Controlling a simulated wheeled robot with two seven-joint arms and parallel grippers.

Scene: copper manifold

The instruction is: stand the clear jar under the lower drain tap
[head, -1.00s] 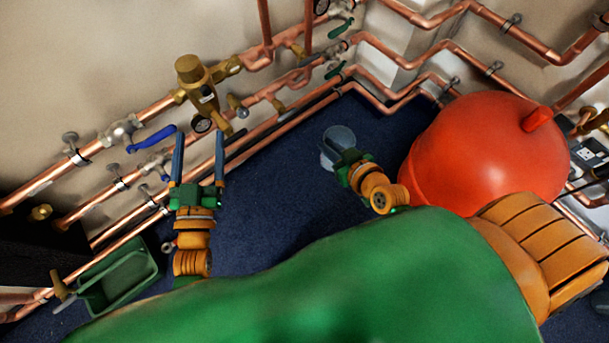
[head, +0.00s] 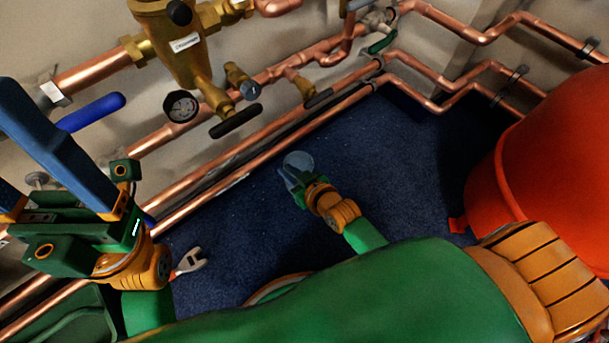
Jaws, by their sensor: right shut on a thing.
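The clear jar (head: 298,161) is at the fingers of my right gripper (head: 297,183), which is shut on it. Two brass taps with black levers show on the pipework: one under the large brass valve (head: 221,101), one on a lower pipe (head: 301,83). I cannot tell for certain which is the lower drain tap. My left gripper (head: 18,165) is open and empty at the left edge, its fingers partly cut off.
Copper pipes (head: 262,134) run along the wall. A blue lever (head: 92,112) and a gauge (head: 181,106) stick out from them. A red vessel (head: 555,175) stands at right. A wrench (head: 190,262) and a green tray (head: 70,318) lie lower left. The blue floor (head: 400,165) between is clear.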

